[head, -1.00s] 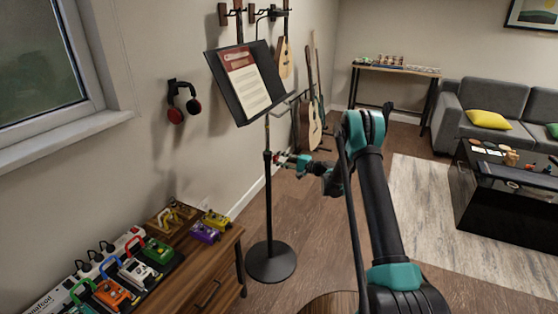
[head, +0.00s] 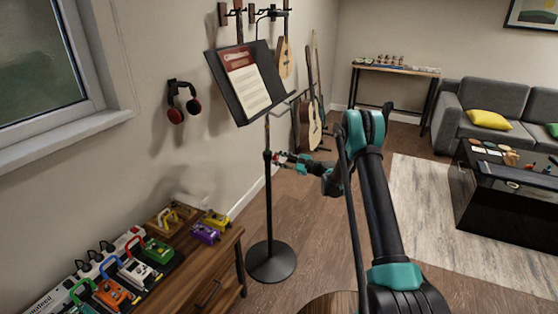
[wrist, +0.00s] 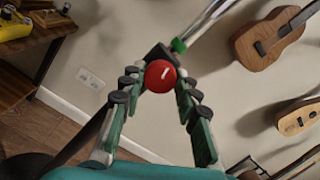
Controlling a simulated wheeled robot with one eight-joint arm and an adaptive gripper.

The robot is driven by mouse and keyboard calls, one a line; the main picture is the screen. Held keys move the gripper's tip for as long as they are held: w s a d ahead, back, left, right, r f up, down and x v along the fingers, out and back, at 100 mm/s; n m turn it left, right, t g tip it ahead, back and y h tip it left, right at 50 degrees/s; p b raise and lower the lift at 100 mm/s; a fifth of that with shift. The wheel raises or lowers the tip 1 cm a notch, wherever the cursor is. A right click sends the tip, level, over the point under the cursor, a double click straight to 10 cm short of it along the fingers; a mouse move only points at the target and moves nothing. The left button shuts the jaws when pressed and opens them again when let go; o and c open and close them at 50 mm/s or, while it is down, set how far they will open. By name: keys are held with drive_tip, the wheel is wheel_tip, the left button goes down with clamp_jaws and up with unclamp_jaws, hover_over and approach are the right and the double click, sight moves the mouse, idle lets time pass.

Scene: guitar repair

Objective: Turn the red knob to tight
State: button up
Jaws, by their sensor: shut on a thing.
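The red knob (wrist: 160,77) is round, with a short white line on its face, and sits on the pole of the music stand (head: 267,190). In the wrist view it is between the fingertips of my gripper (wrist: 158,84), which is shut on it. In the wrist view the white mark slants up to the right. In the head view my gripper (head: 280,158) reaches the stand's pole from the right, and the knob is too small there to read. The stand holds a tilted black desk with a sheet (head: 248,80) on it.
A wooden cabinet (head: 205,262) with several guitar pedals stands at the lower left. Guitars (head: 308,128) stand and hang behind the stand near the wall. Red and black headphones (head: 176,103) hang on the wall. Wooden floor is clear right of the stand's round base (head: 270,263).

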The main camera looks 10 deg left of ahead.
drive_tip(key=shift+d+m, duration=0.1)
drive_tip(key=shift+m, duration=0.8)
drive_tip(key=o, duration=1.2)
drive_tip(key=shift+c, duration=0.2)
drive_tip(key=shift+d, duration=0.1)
drive_tip(key=v, duration=1.1)
drive_tip(key=shift+s+d, duration=0.15)
drive_tip(key=shift+d, duration=0.25)
